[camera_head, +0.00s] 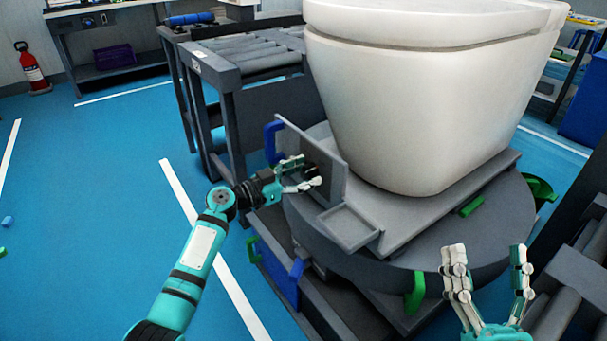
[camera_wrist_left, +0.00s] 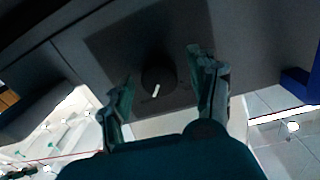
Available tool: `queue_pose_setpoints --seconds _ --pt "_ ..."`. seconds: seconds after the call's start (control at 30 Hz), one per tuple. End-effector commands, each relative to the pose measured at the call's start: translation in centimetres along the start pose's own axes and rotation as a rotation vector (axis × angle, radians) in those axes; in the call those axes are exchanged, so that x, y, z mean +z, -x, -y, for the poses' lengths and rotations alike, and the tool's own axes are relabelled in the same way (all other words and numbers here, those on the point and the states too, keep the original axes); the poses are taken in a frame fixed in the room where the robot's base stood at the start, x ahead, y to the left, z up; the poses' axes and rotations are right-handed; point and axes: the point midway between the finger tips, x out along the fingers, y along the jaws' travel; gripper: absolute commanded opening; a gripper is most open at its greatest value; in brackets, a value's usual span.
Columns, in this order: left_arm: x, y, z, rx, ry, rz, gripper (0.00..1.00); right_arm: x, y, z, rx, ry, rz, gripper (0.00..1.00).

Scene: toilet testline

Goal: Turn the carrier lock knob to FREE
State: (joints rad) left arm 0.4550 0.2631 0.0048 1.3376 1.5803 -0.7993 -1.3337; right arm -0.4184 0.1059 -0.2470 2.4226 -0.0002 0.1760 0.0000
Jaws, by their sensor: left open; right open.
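The carrier lock knob (camera_wrist_left: 157,78) is a dark round knob with a white pointer line on a dark panel in the left wrist view. The pointer is slightly tilted; the lettering around it is too dark to read. My left gripper (camera_wrist_left: 168,92) is open, with one finger on each side of the knob and visible gaps between. In the head view my left gripper (camera_head: 305,175) is at the grey upright plate (camera_head: 330,176) on the carrier, and largely hides the knob. My right gripper (camera_head: 490,270) is open and empty at the lower right, in front of the round carrier base.
A large white toilet (camera_head: 420,100) stands on the grey carrier (camera_head: 400,215). Blue handles (camera_head: 273,140) and green handles (camera_head: 415,292) stick out from it. A roller conveyor (camera_head: 250,55) stands behind. The blue floor (camera_head: 90,200) at left is mostly clear.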

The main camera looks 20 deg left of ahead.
Motion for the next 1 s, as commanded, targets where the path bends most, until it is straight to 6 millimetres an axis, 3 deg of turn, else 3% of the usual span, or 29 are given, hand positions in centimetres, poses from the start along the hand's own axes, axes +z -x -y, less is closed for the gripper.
queue_pose_setpoints --seconds 0.17,0.6,0.83,1.0 --pt "0.0 0.0 0.0 0.000 0.000 0.000 0.60 0.0 -0.1 0.0 0.000 0.000 -0.001 0.70" --pt "0.0 0.0 0.0 0.000 0.000 0.000 0.04 0.0 -0.1 0.0 0.000 0.000 0.001 0.70" --pt "0.1 0.0 0.0 0.000 0.021 -0.001 0.04 -0.2 0.1 0.0 0.000 -0.001 -0.015 0.70" --pt "0.2 0.1 0.0 0.000 0.088 -0.004 0.04 -2.3 0.2 0.3 -0.006 -0.006 -0.136 0.70"
